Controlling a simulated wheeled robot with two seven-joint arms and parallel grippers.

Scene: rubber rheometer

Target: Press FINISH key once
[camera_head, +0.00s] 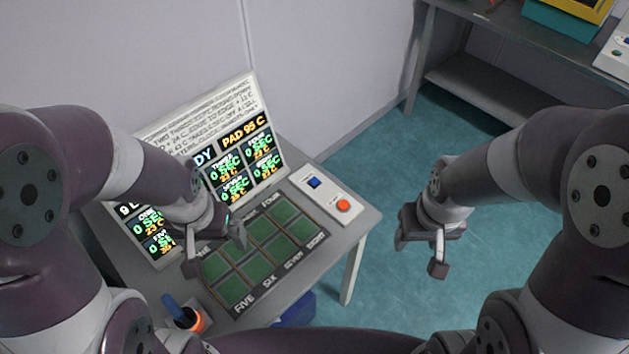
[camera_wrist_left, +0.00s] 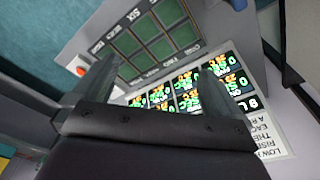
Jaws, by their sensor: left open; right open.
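A pale key box (camera_head: 327,194) lies on the right part of the grey table. It carries a blue square key (camera_head: 314,183) and a round orange-red key (camera_head: 343,205); their small labels are too small to read, so I cannot tell which is FINISH. The orange-red key also shows at the left in the left wrist view (camera_wrist_left: 82,71). My left gripper (camera_head: 214,250) is open and empty above the green pad grid, left of the key box. My right gripper (camera_head: 420,254) is open and empty over the floor, right of the table.
A grid of green pads (camera_head: 262,250) fills the table middle, with a tilted display board (camera_head: 205,130) behind it. An orange-rimmed cup with a blue-handled tool (camera_head: 195,320) stands at the front left. A grey shelf bench (camera_head: 490,95) stands at the back right.

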